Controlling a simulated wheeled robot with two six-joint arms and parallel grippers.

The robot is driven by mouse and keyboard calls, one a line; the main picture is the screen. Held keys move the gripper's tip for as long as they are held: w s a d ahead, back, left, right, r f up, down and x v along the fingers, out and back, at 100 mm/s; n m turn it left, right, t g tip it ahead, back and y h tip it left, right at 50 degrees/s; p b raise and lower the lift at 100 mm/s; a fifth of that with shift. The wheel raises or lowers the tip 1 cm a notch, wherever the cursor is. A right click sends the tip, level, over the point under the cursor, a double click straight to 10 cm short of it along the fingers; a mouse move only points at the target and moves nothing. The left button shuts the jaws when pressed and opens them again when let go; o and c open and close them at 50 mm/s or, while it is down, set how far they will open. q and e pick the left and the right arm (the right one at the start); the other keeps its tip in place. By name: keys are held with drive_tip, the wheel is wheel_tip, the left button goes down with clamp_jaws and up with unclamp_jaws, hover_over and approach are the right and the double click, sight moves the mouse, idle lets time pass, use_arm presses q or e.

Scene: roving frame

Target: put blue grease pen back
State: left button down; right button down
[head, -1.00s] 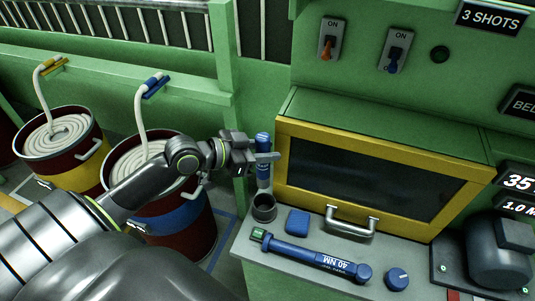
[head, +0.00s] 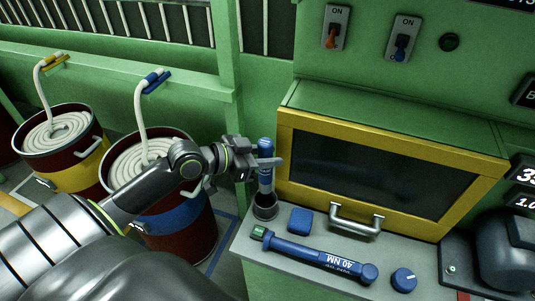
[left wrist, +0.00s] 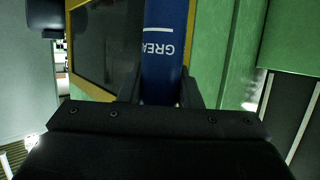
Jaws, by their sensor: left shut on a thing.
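The blue grease pen (head: 265,181) is upright, with a white band low on its body. My left gripper (head: 264,162) is shut around its middle. Below it a dark round cup (head: 265,210) stands at the left end of the grey shelf. The pen's lower end is at the cup's mouth; I cannot tell if it is inside. In the left wrist view the pen (left wrist: 165,45), with part of the word "GREASE" on it, sits between the fingers (left wrist: 160,92). My right gripper is not in view.
On the shelf (head: 262,262) are a blue block (head: 300,219), a blue torque wrench (head: 310,255) marked 40 NM and a blue knob (head: 404,280). A yellow-framed window box (head: 385,170) with a handle (head: 355,219) stands just right of the pen. Hose drums (head: 170,215) stand left.

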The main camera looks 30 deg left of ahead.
sight(266, 179)
use_arm(q)
wheel_tip(266, 179, down, 6)
drive_tip(key=b, duration=0.5)
drive_tip(key=shift+f, duration=0.25)
drive_tip(key=shift+f+b, duration=1.15)
drive_tip(key=shift+b, duration=0.1)
drive_tip(key=c, duration=1)
unclamp_jaws()
drive_tip(key=shift+o, duration=0.2)
drive_tip(key=shift+s+a+r, duration=0.1)
drive_tip(key=shift+s, duration=0.05)
